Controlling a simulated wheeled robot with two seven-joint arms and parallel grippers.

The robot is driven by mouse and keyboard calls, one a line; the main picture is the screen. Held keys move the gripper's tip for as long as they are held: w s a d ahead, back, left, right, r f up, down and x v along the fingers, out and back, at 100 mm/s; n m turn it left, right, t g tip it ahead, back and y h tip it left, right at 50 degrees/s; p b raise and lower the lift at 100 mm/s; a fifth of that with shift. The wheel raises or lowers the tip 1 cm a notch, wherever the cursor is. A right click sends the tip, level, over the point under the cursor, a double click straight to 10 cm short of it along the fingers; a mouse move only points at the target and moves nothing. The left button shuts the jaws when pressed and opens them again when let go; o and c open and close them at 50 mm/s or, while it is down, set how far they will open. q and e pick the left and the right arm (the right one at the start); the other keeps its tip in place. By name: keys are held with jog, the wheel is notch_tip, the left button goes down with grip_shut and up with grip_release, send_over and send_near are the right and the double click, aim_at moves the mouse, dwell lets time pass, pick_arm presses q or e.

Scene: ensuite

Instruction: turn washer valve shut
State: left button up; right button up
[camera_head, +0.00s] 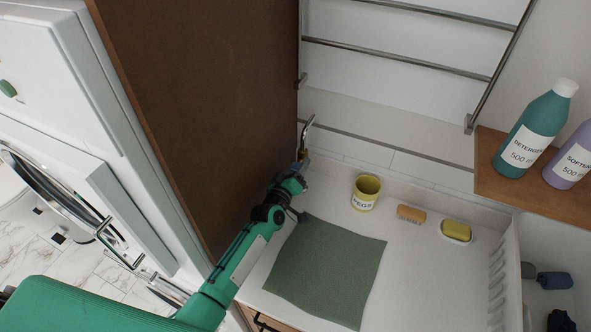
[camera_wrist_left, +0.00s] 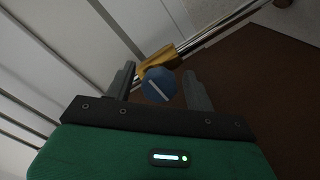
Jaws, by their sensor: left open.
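The washer valve has a blue round knob (camera_wrist_left: 160,84) with a white line across it, on a brass body (camera_wrist_left: 154,64) fixed to a chrome pipe. In the head view the brass body (camera_head: 302,154) sits below a curved chrome pipe (camera_head: 308,132), beside the brown panel. My left gripper (camera_head: 298,168) is at the valve. In the left wrist view my left gripper (camera_wrist_left: 160,74) is open, with one finger on each side of the blue knob. I cannot tell whether the fingers touch it. My right gripper is not in view.
A tall brown panel (camera_head: 210,90) stands close left of my arm. A green cloth (camera_head: 327,270), yellow pegs cup (camera_head: 367,192), brush (camera_head: 411,214) and yellow soap (camera_head: 456,230) lie on the white counter (camera_head: 415,265). A shelf (camera_head: 540,195) with bottles is at right.

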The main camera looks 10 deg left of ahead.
pick_arm(q)
jog(key=shift+s, duration=0.1)
jog(key=shift+s+f, duration=0.15)
jog(key=shift+s, duration=0.15)
jog(key=s+a+b, duration=0.2)
jog(key=s+b, duration=0.2)
jog(key=s, duration=0.8)
jog(key=shift+s+a, duration=0.35)
jog(key=shift+s, duration=0.05)
